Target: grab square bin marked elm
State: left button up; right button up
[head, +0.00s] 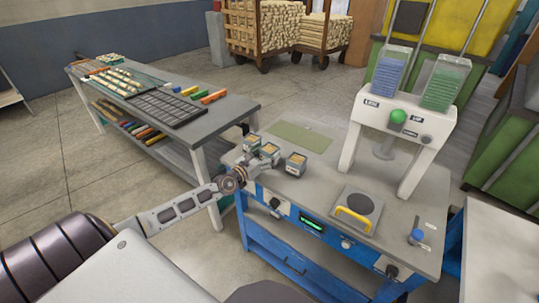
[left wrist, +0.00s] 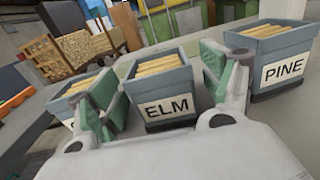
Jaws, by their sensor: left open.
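The square bin marked ELM (left wrist: 168,108) is blue-grey and holds light wooden sticks. In the left wrist view it stands between the two green-padded fingers of my left gripper (left wrist: 160,88), which is open around it. In the head view the gripper (head: 250,160) reaches the bins from the front left, and the middle bin (head: 269,151) is at its fingers. Whether the pads touch the bin I cannot tell. My right gripper is not in view.
The PINE bin (left wrist: 285,75) stands close on the right. Another bin (left wrist: 72,103), its label mostly hidden, stands on the left behind a finger. A green mat (head: 300,136) lies behind the bins. A white dispenser stand (head: 408,113) and a yellow-handled device (head: 352,217) stand to the right.

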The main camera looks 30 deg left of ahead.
pick_arm(q)
jog(key=shift+w+d, duration=0.2)
jog(key=shift+w, duration=1)
jog(key=c, duration=1.2)
jog(key=shift+r, duration=0.25)
